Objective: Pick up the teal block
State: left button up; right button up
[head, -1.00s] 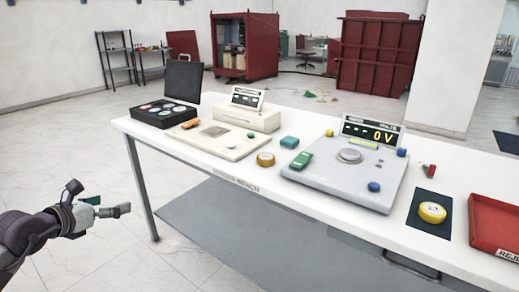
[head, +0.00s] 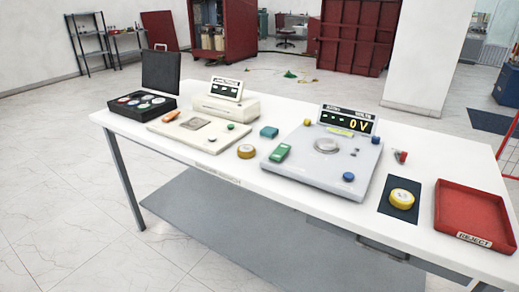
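The teal block (head: 269,132) lies on the white table (head: 140,131), between the beige device (head: 190,139) on its left and the grey device (head: 306,175) on its right. A yellow-brown round piece (head: 246,151) sits just in front of it. A green block (head: 280,152) rests on the grey device's left side, a separate thing from the teal block. Neither of my grippers shows in the head view now.
A black case (head: 141,108) with several round pieces stands at the table's left end. A yellow round piece (head: 402,198) on a dark mat (head: 386,208) and a red reject tray (head: 473,239) are at the right. A small red item (head: 400,157) lies behind the mat.

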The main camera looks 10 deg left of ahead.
aim_at(270, 132)
jog(key=i+j+z, duration=0.1)
jog(key=z, duration=0.35)
jog(key=j+z, duration=0.3)
jog(key=z, duration=0.15)
jog(key=i+j+z, duration=0.1)
jog(key=j+z, duration=0.15)
jog(key=z, duration=0.15)
